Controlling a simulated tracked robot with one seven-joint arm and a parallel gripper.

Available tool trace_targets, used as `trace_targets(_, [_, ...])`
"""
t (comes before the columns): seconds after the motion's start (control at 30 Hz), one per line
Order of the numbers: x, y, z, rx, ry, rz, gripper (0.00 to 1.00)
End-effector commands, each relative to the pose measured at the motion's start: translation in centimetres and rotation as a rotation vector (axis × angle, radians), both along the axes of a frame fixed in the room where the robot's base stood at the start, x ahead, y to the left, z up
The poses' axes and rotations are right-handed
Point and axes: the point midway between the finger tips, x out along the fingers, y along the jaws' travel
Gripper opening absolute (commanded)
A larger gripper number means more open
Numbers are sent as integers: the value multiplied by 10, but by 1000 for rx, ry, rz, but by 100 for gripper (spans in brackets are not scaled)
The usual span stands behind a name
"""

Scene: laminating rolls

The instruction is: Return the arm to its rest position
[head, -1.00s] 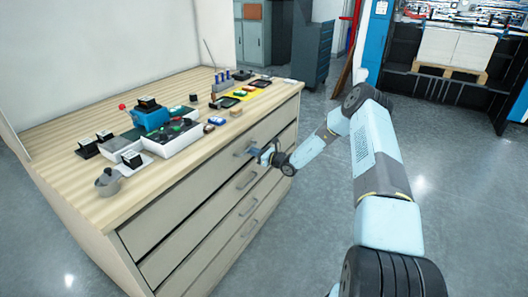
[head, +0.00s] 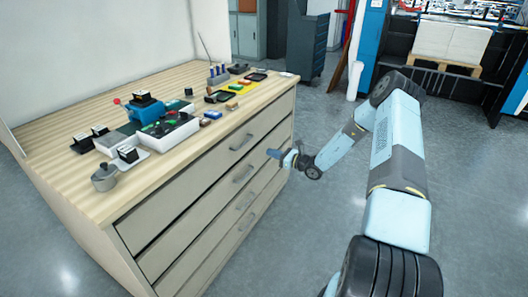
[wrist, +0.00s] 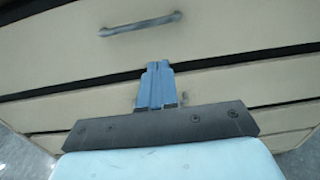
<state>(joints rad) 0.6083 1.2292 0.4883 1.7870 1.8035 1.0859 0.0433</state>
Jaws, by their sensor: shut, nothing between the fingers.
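My gripper (head: 273,153) is in front of the drawer cabinet (head: 178,210), near its right end in the head view. It points at the drawer fronts. In the wrist view my gripper (wrist: 155,72) shows with its blue fingers together and nothing between them. A drawer handle (wrist: 140,24) lies beyond and above the fingertips in that view, apart from them. My arm reaches from the lower right of the head view over the floor to the cabinet.
The wooden worktop (head: 75,185) holds a white tray (head: 170,138), a metal pot (head: 104,177), a yellow mat (head: 250,87) and several small stamps and blocks. Open grey floor (head: 290,240) lies right of the cabinet. A dark cabinet (head: 307,45) and a pallet stack (head: 450,42) stand behind.

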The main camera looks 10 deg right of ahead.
Motion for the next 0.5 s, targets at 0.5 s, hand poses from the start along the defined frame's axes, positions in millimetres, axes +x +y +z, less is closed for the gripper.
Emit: trace_targets(0.5, [-33,24,75,-198,-123,217,0])
